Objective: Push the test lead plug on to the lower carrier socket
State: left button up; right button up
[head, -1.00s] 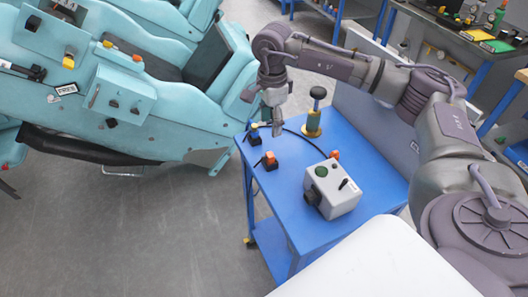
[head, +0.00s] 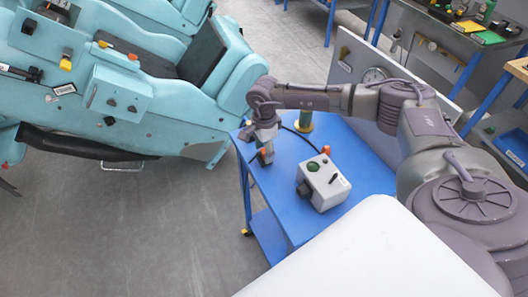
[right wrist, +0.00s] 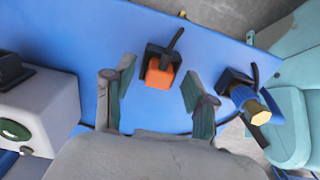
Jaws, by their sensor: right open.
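My right gripper (head: 264,152) is low over the left edge of the blue cart top, with its fingers down. In the right wrist view its two fingers (right wrist: 158,90) are apart, with an orange-bodied plug with a black base (right wrist: 160,74) showing between and just beyond them. In the head view the gripper mostly hides this plug. A blue plug with a yellow end (right wrist: 250,105) lies to the right in the wrist view. I cannot tell which is the test lead plug. The teal coaster car (head: 170,135) has a box with dark round fittings (head: 120,95); the lower carrier socket is not clear.
A grey control box (head: 325,183) with a green button stands on the blue cart (head: 280,205). A black cable runs across the cart top. Open floor lies left of the cart.

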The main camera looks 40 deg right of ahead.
jog(key=shift+c, duration=0.5)
grip_shut()
pick_arm(q)
jog(key=shift+s, duration=0.35)
jog(key=shift+f, duration=0.15)
pick_arm(e)
jog(key=shift+r, duration=0.15)
